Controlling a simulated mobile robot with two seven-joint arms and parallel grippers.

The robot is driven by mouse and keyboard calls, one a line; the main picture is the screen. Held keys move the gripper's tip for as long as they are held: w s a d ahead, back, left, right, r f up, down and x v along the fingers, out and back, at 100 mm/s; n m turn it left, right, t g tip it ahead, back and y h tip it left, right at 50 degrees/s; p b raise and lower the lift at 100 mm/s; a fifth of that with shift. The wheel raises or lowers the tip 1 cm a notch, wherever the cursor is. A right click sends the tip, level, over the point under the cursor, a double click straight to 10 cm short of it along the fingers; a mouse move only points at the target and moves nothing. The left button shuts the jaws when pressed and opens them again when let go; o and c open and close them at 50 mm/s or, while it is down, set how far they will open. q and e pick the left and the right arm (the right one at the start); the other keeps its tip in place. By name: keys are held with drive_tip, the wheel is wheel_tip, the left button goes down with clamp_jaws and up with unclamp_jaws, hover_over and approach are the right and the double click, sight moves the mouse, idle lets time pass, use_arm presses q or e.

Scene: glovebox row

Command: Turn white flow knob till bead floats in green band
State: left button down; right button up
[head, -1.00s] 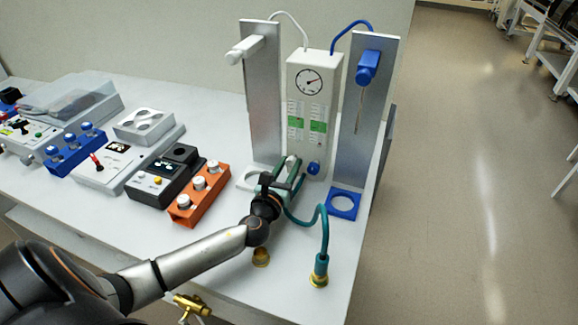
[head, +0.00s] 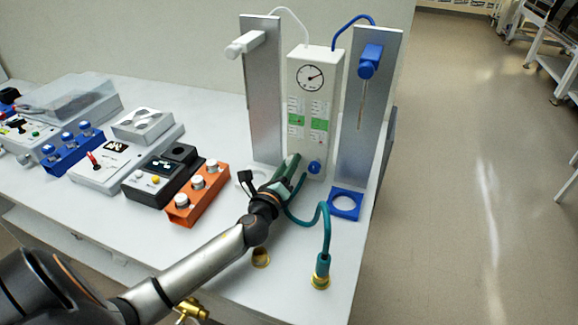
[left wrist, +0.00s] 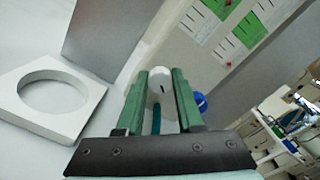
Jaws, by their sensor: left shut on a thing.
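The pale flowmeter panel (head: 306,78) stands upright between two metal posts, with a round gauge (head: 310,77) at its top. Two scales carry green bands, a left one (head: 296,120) and a right one (head: 319,125); the beads are too small to make out. My left gripper (head: 295,160) reaches the panel's lower left and hides most of the white flow knob there. In the left wrist view, the white knob (left wrist: 159,78) sits between the tips of my green fingers, which are shut on it. A blue knob (head: 314,167) is just right of them. My right gripper is not in view.
A blue ring holder (head: 345,204) and a white ring holder (left wrist: 85,103) flank the panel. A teal hose (head: 327,232) curves up close to my left wrist. An orange block with several knobs (head: 200,192) stands left of my arm.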

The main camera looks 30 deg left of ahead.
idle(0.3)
use_arm(q)
drive_tip(key=c, duration=0.5)
unclamp_jaws()
drive_tip(key=shift+c, duration=0.2)
drive_tip(key=b+v, duration=0.1)
drive_tip(key=v, duration=1)
drive_tip(key=shift+s+d+f, duration=0.1)
drive_tip(key=shift+s, duration=0.05)
drive_tip(key=shift+s+d, duration=0.15)
drive_tip(key=shift+s, duration=0.45)
